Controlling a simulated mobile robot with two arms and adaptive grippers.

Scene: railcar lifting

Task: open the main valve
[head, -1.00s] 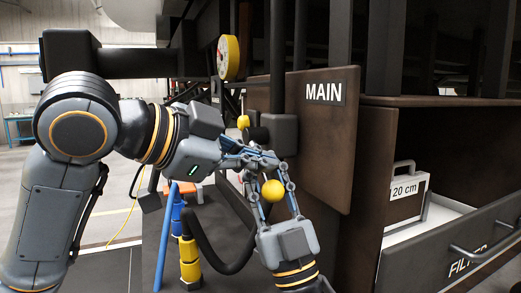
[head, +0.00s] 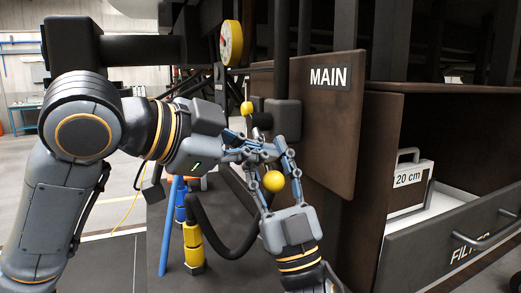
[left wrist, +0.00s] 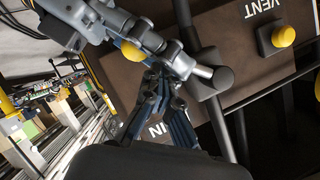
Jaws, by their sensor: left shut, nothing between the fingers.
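The brown board marked MAIN (head: 338,145) stands right of centre in the head view. A dark valve body (head: 284,119) sits at its left edge, with a yellow ball knob (head: 274,181) below it. My left gripper (head: 274,153) is shut and empty just above the knob. It also shows shut in the left wrist view (left wrist: 163,80), beside a grey valve bar (left wrist: 211,76). My right gripper (head: 270,170) comes up from below with fingers spread around the knob's area. Whether it touches the knob or lever is unclear. The lever is mostly hidden behind the fingers.
A yellow knob (left wrist: 283,36) sits on the VENT board (left wrist: 240,45). A black hose (head: 222,240) loops at lower left.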

